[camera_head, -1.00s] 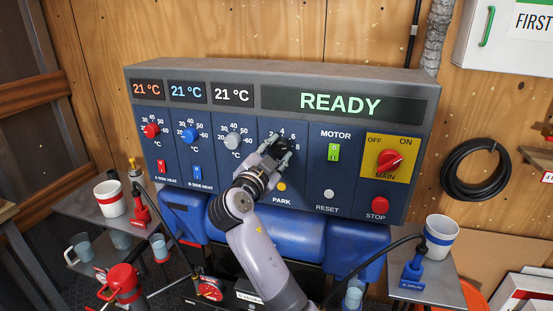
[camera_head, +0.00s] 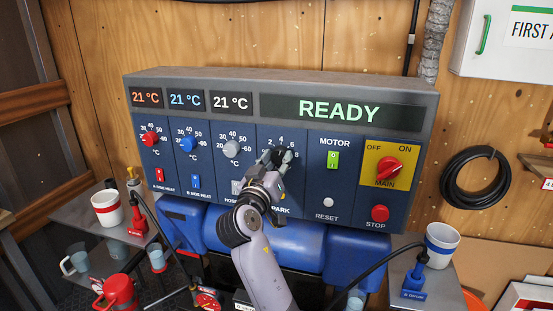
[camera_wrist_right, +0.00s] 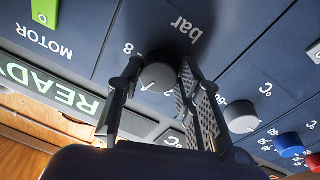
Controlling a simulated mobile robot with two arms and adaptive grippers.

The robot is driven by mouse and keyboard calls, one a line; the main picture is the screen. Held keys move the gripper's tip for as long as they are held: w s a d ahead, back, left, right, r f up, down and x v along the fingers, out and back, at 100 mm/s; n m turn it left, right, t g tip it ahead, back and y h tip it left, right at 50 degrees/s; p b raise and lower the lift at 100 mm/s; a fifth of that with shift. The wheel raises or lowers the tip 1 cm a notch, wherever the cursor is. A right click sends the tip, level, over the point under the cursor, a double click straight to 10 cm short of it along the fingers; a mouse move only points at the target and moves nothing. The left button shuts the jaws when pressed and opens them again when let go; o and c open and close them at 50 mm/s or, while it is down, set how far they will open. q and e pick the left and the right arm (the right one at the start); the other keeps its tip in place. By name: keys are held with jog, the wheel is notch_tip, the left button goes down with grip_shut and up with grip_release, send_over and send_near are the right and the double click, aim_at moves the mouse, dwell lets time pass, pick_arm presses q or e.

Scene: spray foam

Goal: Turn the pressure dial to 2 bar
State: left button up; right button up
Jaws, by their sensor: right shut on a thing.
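The pressure dial (camera_head: 277,153) is a dark round knob on the control panel, in the section numbered with 2, 4, 6 and 8. In the right wrist view the dial (camera_wrist_right: 158,77) appears upside down below the word "bar", with a short white pointer mark on its face. My right gripper (camera_head: 280,157) is shut on the dial, one finger on each side; its fingers also show in the right wrist view (camera_wrist_right: 158,85). The fingers cover part of the scale, and I cannot tell which number the pointer marks. My left gripper is not in view.
Left of the dial sit a grey knob (camera_head: 232,152), a blue knob (camera_head: 187,143) and a red knob (camera_head: 150,138). To its right are the green motor switch (camera_head: 332,159), the red main switch (camera_head: 388,169) and the stop button (camera_head: 380,213). The READY display (camera_head: 340,109) is above.

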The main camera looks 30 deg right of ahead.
jog(key=n+p, duration=0.1)
jog(key=n, duration=0.2)
jog(key=shift+r+p, duration=0.1)
jog(key=shift+p, duration=0.2)
jog(key=n+p, duration=0.2)
jog(key=n, duration=0.2)
jog(key=shift+s+t+y+p, duration=0.1)
jog(key=shift+t+y+p, duration=0.3)
jog(key=n+p, duration=0.3)
jog(key=shift+d+n+y, duration=0.1)
jog(key=shift+n+y, duration=0.2)
jog(key=shift+n+p, duration=0.95)
jog(key=shift+n, duration=0.35)
jog(key=o, duration=1.2)
jog(key=shift+c, duration=0.2)
